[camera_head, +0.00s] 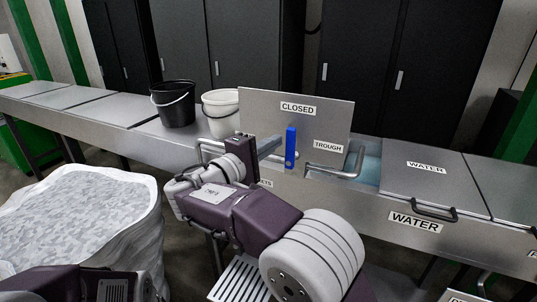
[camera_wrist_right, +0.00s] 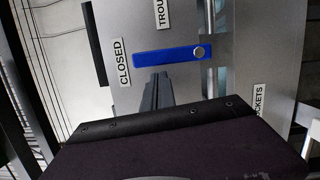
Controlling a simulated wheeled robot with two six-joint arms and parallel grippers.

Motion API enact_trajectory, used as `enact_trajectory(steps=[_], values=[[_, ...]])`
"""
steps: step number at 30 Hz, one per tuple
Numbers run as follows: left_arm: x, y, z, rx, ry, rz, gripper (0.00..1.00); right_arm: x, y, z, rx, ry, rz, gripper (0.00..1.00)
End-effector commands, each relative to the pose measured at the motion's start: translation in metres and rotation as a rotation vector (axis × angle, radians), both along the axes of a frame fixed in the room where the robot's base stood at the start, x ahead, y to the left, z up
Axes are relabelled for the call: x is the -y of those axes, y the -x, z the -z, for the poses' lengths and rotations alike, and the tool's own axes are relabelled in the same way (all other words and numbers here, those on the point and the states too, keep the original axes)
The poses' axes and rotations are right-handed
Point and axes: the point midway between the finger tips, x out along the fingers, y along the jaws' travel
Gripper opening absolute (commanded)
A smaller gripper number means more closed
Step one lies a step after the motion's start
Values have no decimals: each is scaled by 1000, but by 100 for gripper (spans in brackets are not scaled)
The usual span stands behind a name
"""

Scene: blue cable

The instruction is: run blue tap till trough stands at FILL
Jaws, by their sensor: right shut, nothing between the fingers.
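The blue tap (camera_head: 291,148) is a flat lever standing upright in front of a raised metal panel (camera_head: 255,105), below its CLOSED label (camera_head: 298,108) and beside the TROUGH label (camera_head: 328,146). In the right wrist view the blue tap (camera_wrist_right: 170,55) lies across the picture, its end by the CLOSED label. My right gripper (camera_head: 275,146) is shut and empty, just left of the tap. Its fingertips (camera_wrist_right: 158,80) come close to the lever's side; I cannot tell whether they touch. The trough (camera_head: 368,165) shows bluish water through a narrow opening. No FILL mark shows. My left gripper is out of view.
A black bucket (camera_head: 174,105) and a white bucket (camera_head: 221,112) stand on the counter left of the panel. A lid labelled WATER (camera_head: 425,168) covers the right side. Metal rails (camera_head: 345,172) stick out near the tap. A large white sack (camera_head: 80,215) stands at front left.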

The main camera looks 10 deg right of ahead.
Motion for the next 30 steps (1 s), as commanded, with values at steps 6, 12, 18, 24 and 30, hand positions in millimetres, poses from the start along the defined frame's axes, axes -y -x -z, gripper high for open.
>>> enact_trajectory(steps=[6,12,18,24,30], values=[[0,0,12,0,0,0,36,4,3,-1,47,-70,0,0],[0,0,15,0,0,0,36,6,4,-4,66,-98,0,0],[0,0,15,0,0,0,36,6,4,-4,69,-104,0,0],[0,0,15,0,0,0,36,6,4,-4,69,-103,0,0],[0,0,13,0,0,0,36,8,1,-5,69,-103,1,0]])
